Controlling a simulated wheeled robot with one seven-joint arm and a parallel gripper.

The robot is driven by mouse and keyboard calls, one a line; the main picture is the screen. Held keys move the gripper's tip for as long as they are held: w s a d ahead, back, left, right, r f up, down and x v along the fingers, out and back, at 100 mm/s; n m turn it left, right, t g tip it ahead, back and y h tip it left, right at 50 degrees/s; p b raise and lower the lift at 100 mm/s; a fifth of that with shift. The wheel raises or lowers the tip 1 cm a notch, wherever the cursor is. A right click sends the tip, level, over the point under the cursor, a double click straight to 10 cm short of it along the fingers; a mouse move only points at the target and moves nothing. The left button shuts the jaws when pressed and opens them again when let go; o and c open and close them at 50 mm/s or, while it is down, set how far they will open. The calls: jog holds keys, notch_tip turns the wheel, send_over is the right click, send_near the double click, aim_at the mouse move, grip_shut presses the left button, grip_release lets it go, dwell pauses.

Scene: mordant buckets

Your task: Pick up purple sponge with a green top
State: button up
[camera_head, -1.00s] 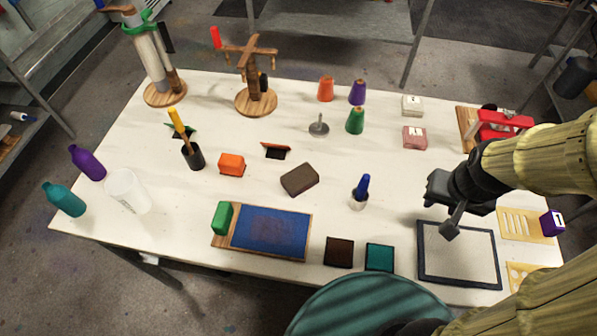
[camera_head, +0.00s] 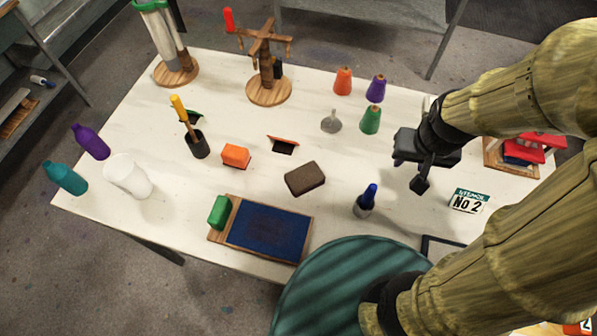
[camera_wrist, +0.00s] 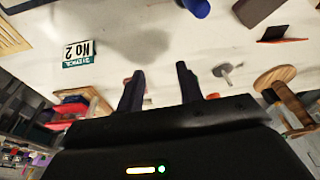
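I cannot make out a purple sponge with a green top in either view. A plain brown sponge-like block (camera_head: 305,178) lies mid-table, and a smaller orange block with a dark base (camera_head: 235,156) lies to its left. A green block (camera_head: 219,212) sits at the left end of a blue-topped wooden board (camera_head: 268,231). My gripper (camera_head: 410,172) is above the right part of the table, right of the brown block. In the wrist view my gripper (camera_wrist: 160,85) has its fingers apart with nothing between them. A pinkish bit shows behind the left finger. My arm hides much of the table's right side.
A dark blue-topped bottle (camera_head: 365,202) stands left of my gripper. A "No 2" card (camera_head: 467,201) lies to its right. A wooden stand (camera_head: 267,88) is at the back.

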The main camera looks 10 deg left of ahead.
jog(key=shift+o, duration=0.2)
jog(key=shift+s, duration=0.1)
jog(key=o, duration=1.4)
jog(key=w+a+n, duration=0.1)
jog(key=a, duration=0.1)
jog(key=w+a+n, duration=0.1)
jog(key=a, duration=0.2)
jog(key=w+a+n+g+p, duration=0.1)
jog(key=a, duration=0.1)
jog(key=shift+a+r, duration=0.15)
jog(key=shift+a, duration=0.25)
jog(key=shift+c, duration=0.2)
jog(key=n+g+p, duration=0.1)
jog(key=n+g, duration=0.1)
jog(key=n, duration=0.3)
send_over(302, 173)
jog(key=shift+a, duration=0.1)
notch_tip(302, 173, down, 12)
jog(key=shift+f+p, duration=0.1)
jog(key=shift+p, duration=0.35)
jog(key=shift+f, duration=0.1)
